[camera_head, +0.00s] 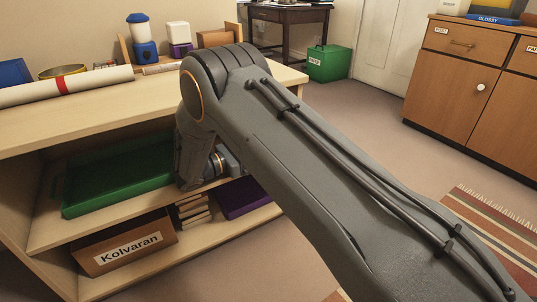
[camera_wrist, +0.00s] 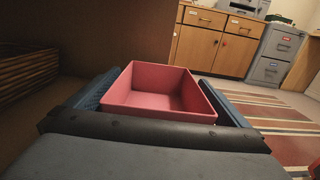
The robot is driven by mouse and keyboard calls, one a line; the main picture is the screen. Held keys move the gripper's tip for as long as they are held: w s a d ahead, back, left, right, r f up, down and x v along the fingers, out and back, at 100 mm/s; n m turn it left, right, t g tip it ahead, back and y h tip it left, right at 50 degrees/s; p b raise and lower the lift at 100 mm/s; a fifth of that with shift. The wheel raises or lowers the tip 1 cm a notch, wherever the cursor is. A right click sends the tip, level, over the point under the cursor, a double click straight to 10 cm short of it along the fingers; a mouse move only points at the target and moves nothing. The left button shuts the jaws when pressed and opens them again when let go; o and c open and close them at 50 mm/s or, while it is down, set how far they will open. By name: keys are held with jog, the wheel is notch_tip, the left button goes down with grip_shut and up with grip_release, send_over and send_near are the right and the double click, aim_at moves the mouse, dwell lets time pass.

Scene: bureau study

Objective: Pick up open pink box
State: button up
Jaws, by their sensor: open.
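The open pink box (camera_wrist: 155,106) shows in the middle of the wrist view, upright, with its empty inside facing up. My gripper (camera_wrist: 163,82) is open, with one blue finger along the box's left side and the other along its right. I cannot tell whether the fingers touch the walls. The lower part of the box is hidden behind the dark gripper body. In the head view the box is not visible, and my arm reaches down at the right end of the wooden shelf unit (camera_head: 110,118), hiding the gripper's fingers.
The shelf holds a green tray (camera_head: 120,182), a brown box labelled Kolvaran (camera_head: 124,246) and a purple tray (camera_head: 240,200). A paper roll (camera_head: 75,86) lies on top. A brown panel (camera_wrist: 90,30) stands close on the left in the wrist view. Floor and a striped rug (camera_wrist: 275,118) lie right.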

jog(key=shift+a, duration=0.2)
jog(key=c, duration=1)
